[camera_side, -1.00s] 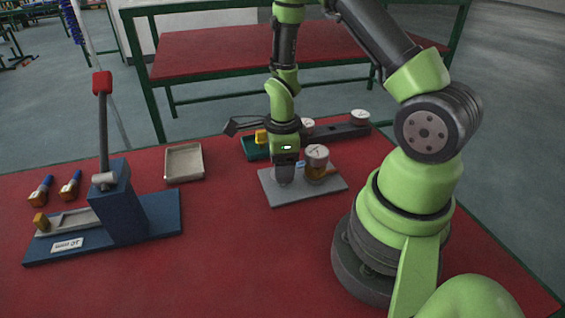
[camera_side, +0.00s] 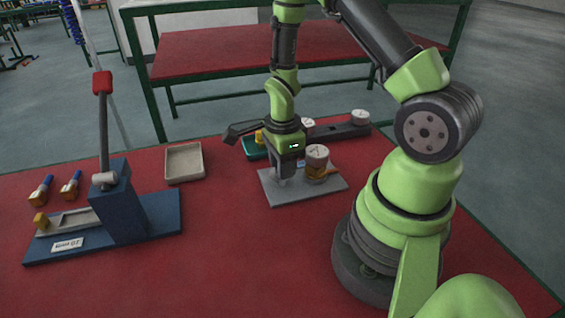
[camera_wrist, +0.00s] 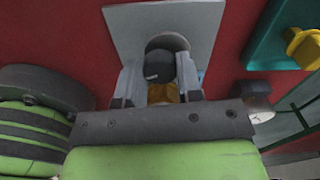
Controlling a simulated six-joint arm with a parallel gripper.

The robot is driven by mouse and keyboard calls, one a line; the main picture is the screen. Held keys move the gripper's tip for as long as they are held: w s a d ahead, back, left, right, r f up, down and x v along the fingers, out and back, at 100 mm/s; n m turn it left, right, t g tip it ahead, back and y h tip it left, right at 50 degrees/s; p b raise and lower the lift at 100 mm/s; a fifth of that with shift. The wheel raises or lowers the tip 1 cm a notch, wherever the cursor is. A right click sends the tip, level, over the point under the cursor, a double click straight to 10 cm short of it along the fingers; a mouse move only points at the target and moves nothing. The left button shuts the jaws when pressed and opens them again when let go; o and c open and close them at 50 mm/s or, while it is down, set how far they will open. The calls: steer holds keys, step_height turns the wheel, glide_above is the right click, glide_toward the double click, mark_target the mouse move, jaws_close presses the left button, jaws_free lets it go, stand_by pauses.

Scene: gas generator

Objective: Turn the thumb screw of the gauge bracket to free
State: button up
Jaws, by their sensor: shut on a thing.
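The gauge bracket has a grey base plate (camera_side: 325,188) on the red table; the plate also shows in the wrist view (camera_wrist: 122,27). A gauge (camera_side: 317,153) with a white dial and a brass-coloured lower part stands upright over the plate. My gripper (camera_side: 286,178) points down just left of the gauge, low over the plate. In the wrist view its fingers (camera_wrist: 160,82) are closed around a dark round knob (camera_wrist: 158,66), which I take for the thumb screw. Something brass-coloured shows between the fingers below the knob. The fingers hide the knob's sides and thread.
A dark rail (camera_side: 340,132) with white-topped gauges and a teal tray (camera_side: 254,150) lie behind the bracket. An empty grey tray (camera_side: 184,164) is left. The front table is clear.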

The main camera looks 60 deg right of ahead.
steer(key=n, duration=0.4)
steer(key=shift+d+n, duration=0.1)
steer(key=shift+n, duration=0.2)
steer(key=n, duration=0.4)
steer(key=shift+n, duration=0.3)
steer(key=n, duration=0.4)
steer(key=shift+n, duration=0.3)
steer(key=n, duration=0.3)
steer(key=shift+n, duration=0.3)
steer(key=n, duration=0.3)
steer(key=shift+n, duration=0.3)
steer(key=n, duration=0.3)
steer(key=shift+n, duration=0.3)
steer(key=n, duration=0.4)
steer(key=shift+n, duration=1.8)
